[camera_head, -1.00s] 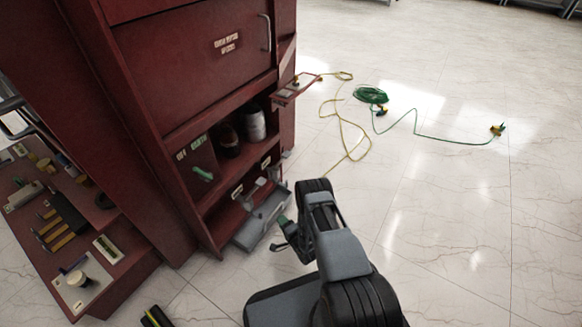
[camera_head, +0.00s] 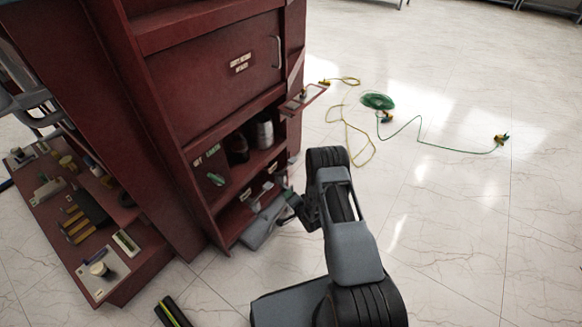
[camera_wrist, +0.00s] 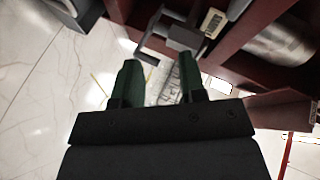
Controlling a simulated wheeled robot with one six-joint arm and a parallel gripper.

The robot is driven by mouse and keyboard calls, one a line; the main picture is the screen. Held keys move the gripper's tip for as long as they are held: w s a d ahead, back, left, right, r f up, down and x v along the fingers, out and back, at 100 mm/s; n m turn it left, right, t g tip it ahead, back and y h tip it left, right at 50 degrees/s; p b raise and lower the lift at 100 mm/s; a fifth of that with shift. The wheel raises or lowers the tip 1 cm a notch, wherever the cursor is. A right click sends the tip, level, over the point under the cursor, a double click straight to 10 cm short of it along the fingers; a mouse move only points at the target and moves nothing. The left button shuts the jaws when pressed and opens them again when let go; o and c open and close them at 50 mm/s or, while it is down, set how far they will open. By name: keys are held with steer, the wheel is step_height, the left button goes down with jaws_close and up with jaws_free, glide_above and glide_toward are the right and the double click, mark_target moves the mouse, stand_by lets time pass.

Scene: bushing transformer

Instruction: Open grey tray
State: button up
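The grey tray (camera_head: 262,226) sticks out of the lowest opening of the red cabinet in the head view. In the wrist view, a grey bracket-like handle (camera_wrist: 150,50) shows just beyond the fingertips, in front of the cabinet. My gripper (camera_head: 290,208) is beside the tray's right end in the head view, partly hidden by my arm. In the wrist view, my gripper (camera_wrist: 161,72) has its two green fingers apart, with nothing seen clamped between them. I cannot tell whether a finger touches the handle.
The red cabinet (camera_head: 205,95) stands close on the left. Its shelf holds a metal cylinder (camera_head: 265,133). A small red tray (camera_head: 303,98) juts out above. A tool bench (camera_head: 60,205) stands at the left.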

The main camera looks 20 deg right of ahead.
step_height(320, 180, up, 14)
steer(key=w+n+g+h+p, duration=0.1)
steer(key=w+n+p, duration=0.1)
steer(key=w+p, duration=0.1)
steer(key=shift+d+g+p, duration=0.3)
steer(key=shift+d+p, duration=0.15)
steer(key=shift+p, duration=0.45)
steer(key=shift+f, duration=0.1)
